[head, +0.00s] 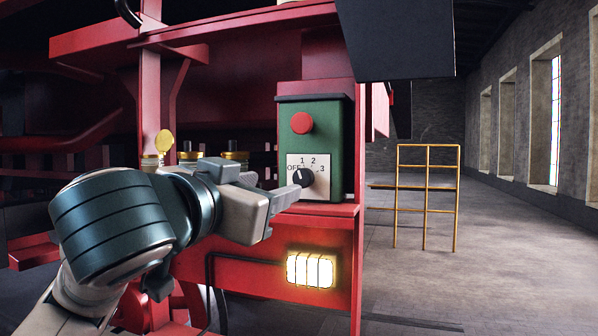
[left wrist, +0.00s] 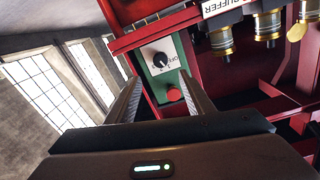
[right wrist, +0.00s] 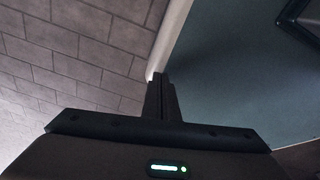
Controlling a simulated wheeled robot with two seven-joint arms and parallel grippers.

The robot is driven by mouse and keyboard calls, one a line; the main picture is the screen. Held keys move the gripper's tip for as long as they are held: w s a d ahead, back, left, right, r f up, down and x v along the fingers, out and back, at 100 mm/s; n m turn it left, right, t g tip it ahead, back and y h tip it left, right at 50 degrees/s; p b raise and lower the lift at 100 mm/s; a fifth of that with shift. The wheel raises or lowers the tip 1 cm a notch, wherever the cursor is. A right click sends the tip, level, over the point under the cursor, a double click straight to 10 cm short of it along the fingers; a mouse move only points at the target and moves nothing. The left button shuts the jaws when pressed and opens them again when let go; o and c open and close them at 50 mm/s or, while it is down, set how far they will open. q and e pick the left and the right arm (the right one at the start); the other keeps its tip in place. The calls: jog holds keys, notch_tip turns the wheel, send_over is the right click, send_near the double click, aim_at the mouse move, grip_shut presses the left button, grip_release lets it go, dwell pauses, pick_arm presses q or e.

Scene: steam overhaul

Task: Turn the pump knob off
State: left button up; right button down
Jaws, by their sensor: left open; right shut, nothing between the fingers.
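The pump knob (head: 304,178) is a round black dial on a white plate marked OFF, 1, 2, 3. It is on the front of a green box (head: 334,150) below a red button (head: 302,123). I cannot read for sure where the knob points. My left gripper (head: 286,190) is open, its fingertips close to the knob's lower left. The left wrist view shows the knob (left wrist: 161,60) beyond the fingertips of the left gripper (left wrist: 160,78), nothing between them. My right gripper (right wrist: 160,82) is shut and empty, away from the box, seen only in the right wrist view.
The box stands on a red frame ledge (head: 330,210) with a lit lamp (head: 311,270) below. Brass-topped fittings (head: 236,156) are behind my left arm. A dark panel (head: 405,40) hangs above right. A yellow rack (head: 427,195) stands on open floor at right.

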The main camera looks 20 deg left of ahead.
aim_at(301, 180)
pick_arm(q)
jog(key=w+p, duration=0.3)
jog(key=w, duration=0.1)
jog(key=w+p, duration=0.3)
jog(key=w, duration=0.1)
jog(key=w+p, duration=0.2)
jog(key=w, duration=0.2)
jog(key=shift+w+d+p, duration=0.2)
jog(key=shift+d+p, duration=0.15)
jog(key=shift+p, duration=0.05)
jog(key=shift+w+f, duration=0.1)
jog(key=shift+w, duration=0.4)
pick_arm(e)
notch_tip(301, 180, up, 9)
jog(key=s, duration=0.1)
jog(key=shift+s+d+r, duration=0.15)
jog(key=shift+s+d, duration=0.1)
jog(key=shift+s, duration=0.05)
pick_arm(q)
jog(key=shift+c, duration=0.2)
jog(key=c, duration=1)
